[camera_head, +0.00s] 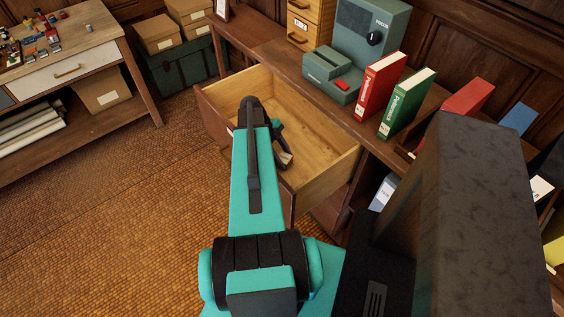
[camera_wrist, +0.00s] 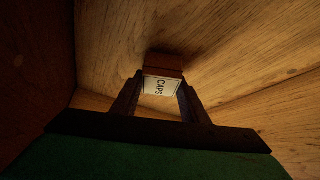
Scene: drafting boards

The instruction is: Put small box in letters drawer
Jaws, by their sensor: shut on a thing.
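A wooden drawer (camera_head: 326,176) stands pulled open from the dark desk. Its front label is not readable, so I cannot tell whether it is the letters drawer. My gripper (camera_wrist: 158,88) is down inside the drawer, shut on a small brown box (camera_wrist: 165,63) with a white "CAPS" label. In the wrist view the box sits between the two fingers, with bare drawer wood around it. I cannot tell whether the box touches the drawer bottom. In the head view my arm hides much of the gripper and the drawer's left part.
On the desk (camera_head: 262,48) behind the drawer stand a green-grey machine (camera_head: 331,76), a red binder (camera_head: 379,78) and a green binder (camera_head: 405,104). A side table (camera_head: 75,58) is at the left. The floor (camera_head: 110,205) in front is clear.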

